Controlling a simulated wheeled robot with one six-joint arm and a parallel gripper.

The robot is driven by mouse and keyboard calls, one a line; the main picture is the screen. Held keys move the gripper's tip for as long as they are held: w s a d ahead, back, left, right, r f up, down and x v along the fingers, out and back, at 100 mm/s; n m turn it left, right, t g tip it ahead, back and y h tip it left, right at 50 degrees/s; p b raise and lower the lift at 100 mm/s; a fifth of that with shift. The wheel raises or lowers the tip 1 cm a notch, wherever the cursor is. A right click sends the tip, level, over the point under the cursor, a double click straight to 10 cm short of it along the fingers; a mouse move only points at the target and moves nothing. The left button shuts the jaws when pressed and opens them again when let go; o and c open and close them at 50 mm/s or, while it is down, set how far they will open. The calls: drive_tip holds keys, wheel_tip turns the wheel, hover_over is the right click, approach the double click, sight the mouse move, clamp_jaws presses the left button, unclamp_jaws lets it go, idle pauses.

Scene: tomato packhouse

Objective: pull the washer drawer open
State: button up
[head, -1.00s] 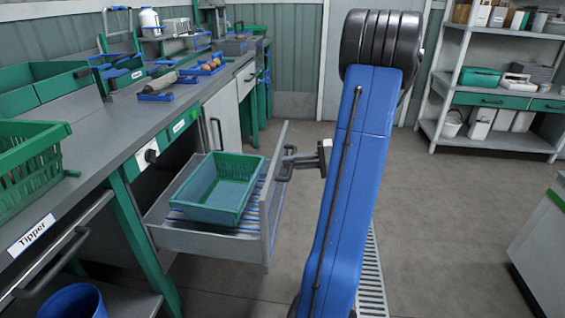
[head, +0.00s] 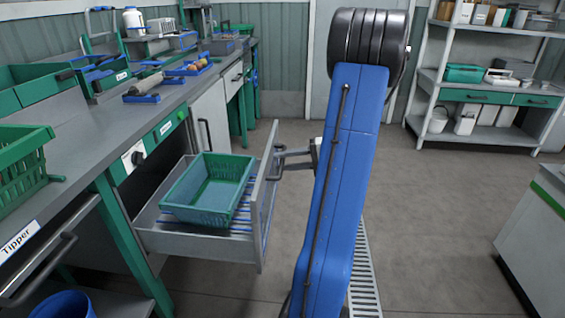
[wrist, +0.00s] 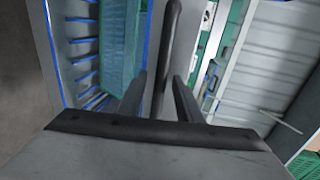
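The washer drawer (head: 205,243) stands pulled well out of the grey bench, its front panel (head: 266,205) facing right. Its dark bar handle (head: 272,165) is on that panel. A green crate (head: 176,207) sits inside on blue-edged slats. My gripper (head: 289,160) is at the handle, partly hidden behind my blue arm. In the wrist view, the handle bar (wrist: 169,60) runs between the two dark fingers of my gripper (wrist: 160,88). Gaps show on both sides of the bar, so the fingers look open around it. Contact with the bar cannot be made out.
The bench top (head: 75,140) carries green crates and blue trays on the left. A drawer labelled Tipper (head: 40,262) is in the near left. A grey cabinet (head: 540,235) stands at the right, shelving (head: 425,110) at the back right. The floor (head: 435,200) between is clear.

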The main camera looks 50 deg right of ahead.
drive_tip(key=v, duration=1.6)
drive_tip(key=shift+s, duration=0.3)
drive_tip(key=shift+d+r, duration=0.1)
drive_tip(key=shift+d, duration=0.05)
